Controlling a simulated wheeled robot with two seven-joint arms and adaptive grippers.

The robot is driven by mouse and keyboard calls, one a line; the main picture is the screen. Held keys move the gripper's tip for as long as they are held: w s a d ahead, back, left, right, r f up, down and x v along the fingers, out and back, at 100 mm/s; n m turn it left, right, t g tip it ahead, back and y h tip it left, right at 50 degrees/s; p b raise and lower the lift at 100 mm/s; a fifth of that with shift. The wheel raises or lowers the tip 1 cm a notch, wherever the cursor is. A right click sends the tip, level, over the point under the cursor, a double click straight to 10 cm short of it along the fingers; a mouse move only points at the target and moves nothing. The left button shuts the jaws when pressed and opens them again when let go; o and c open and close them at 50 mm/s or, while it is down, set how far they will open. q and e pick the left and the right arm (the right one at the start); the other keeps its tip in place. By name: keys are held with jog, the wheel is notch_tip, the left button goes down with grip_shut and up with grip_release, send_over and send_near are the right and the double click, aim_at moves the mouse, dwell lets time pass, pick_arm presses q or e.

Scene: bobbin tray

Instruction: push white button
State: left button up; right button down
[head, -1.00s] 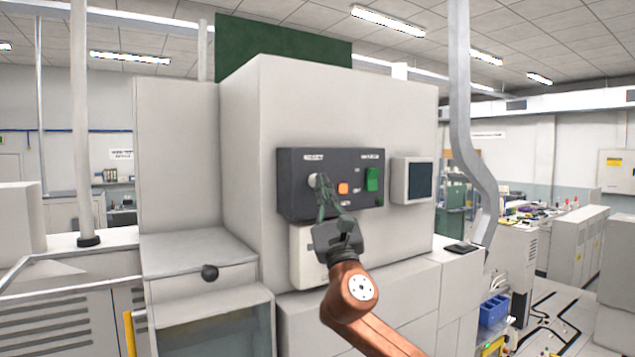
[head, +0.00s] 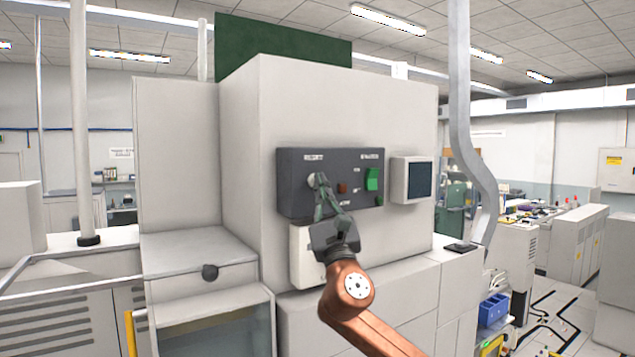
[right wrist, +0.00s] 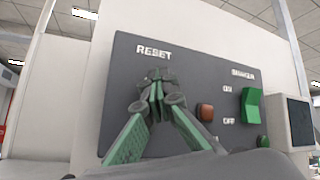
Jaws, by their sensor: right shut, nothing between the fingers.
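The dark control panel (head: 295,195) is on the front of the large pale machine. The white button (head: 311,180) is at the panel's upper left, under a white label that reads "RESET" in the right wrist view (right wrist: 154,53). My right gripper (head: 321,180) is shut and empty, with its fingertips right at the button. The fingers hide part of the button in the head view and nearly all of it in the right wrist view. Contact looks likely, but I cannot tell how far the button is pressed. My left gripper is not in view.
Right of my fingers, the panel has a dark red-orange square button (head: 342,188), a green rocker switch (head: 372,179) and a small green knob (head: 379,200). A small screen (head: 413,180) stands out beside the panel. A grey vertical pipe (head: 461,120) is farther right.

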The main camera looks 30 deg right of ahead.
jog(key=shift+s+d+f, duration=0.1)
jog(key=shift+s, duration=0.8)
jog(key=shift+s+d+b, duration=0.2)
jog(key=shift+s+b, duration=0.2)
jog(key=shift+s, duration=2.1)
jog(key=shift+w+a, duration=0.1)
